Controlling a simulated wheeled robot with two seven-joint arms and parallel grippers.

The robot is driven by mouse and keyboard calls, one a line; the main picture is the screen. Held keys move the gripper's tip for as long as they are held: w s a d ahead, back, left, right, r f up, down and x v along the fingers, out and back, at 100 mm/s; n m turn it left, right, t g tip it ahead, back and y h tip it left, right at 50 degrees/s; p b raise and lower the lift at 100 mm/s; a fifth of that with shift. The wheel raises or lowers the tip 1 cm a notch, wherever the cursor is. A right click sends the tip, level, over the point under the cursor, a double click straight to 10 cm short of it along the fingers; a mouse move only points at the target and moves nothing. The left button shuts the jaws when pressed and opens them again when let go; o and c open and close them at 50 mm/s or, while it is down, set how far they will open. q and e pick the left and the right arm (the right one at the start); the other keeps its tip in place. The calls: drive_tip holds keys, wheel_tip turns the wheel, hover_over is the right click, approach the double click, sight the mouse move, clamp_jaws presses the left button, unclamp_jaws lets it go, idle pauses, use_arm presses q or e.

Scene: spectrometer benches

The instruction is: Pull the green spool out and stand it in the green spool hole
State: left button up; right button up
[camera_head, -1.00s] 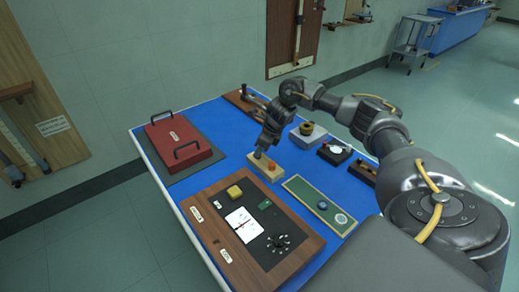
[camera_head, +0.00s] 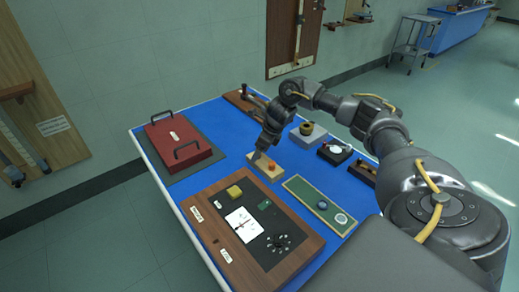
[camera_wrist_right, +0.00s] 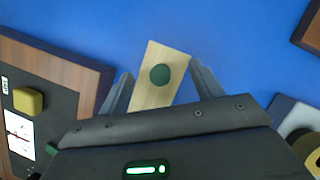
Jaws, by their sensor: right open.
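A pale wooden block (camera_head: 267,174) lies on the blue bench. A round dark green top (camera_wrist_right: 160,75) shows on its far end in the right wrist view; I cannot tell whether it is a raised spool or a hole. A small orange-red piece (camera_head: 271,166) is on the block in the head view; my gripper body hides that part in the wrist view. My right gripper (camera_head: 261,153) is open and empty, pointing down over the block. In the wrist view its fingers (camera_wrist_right: 161,76) stand either side of the green round. My left gripper is not in view.
A wood-framed panel (camera_head: 204,229) with a yellow block (camera_head: 234,191) lies in front. A green board (camera_head: 300,194) with round pieces is to the right. A red lidded case (camera_head: 178,142) stands at left. Instruments on bases (camera_head: 309,135) stand close behind the arm.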

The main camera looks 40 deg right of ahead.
drive_tip(key=shift+s+d+r, duration=0.15)
drive_tip(key=shift+r, duration=0.35)
drive_tip(key=v, duration=0.9)
drive_tip(key=shift+r, duration=0.35)
